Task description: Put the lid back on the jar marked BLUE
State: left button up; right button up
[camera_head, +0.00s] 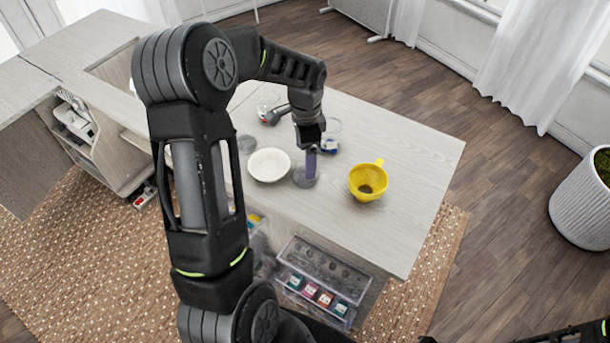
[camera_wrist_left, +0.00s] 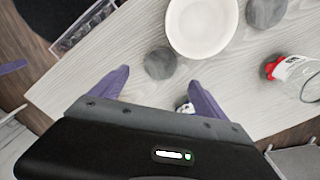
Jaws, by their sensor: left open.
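My left gripper (camera_head: 308,155) points down over the table, with its purple fingers (camera_wrist_left: 157,80) apart and empty. A grey round disc, seemingly a lid (camera_head: 305,178), lies flat just below them; it also shows in the wrist view (camera_wrist_left: 160,62). A second grey disc (camera_head: 246,144) lies beyond the bowl, also in the wrist view (camera_wrist_left: 266,12). A clear jar with a blue-and-white label (camera_head: 330,143) stands just behind the gripper, partly hidden by it. A clear jar with red (camera_head: 268,112) is farther back, also in the wrist view (camera_wrist_left: 300,78). I cannot read either label.
A white bowl (camera_head: 268,165) sits left of the gripper, and a yellow funnel (camera_head: 368,182) to its right. The table's right part (camera_head: 420,160) is clear. A clear box with several coloured spools (camera_head: 320,285) lies below the table's front edge.

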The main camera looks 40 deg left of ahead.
pick_arm(q)
jog(key=shift+f, duration=0.9)
notch_tip(320, 180, down, 5)
jog(key=shift+a+f+p, duration=0.1)
jog(key=shift+p, duration=0.65)
jog(key=shift+c, duration=0.3)
jog(key=c, duration=1.3)
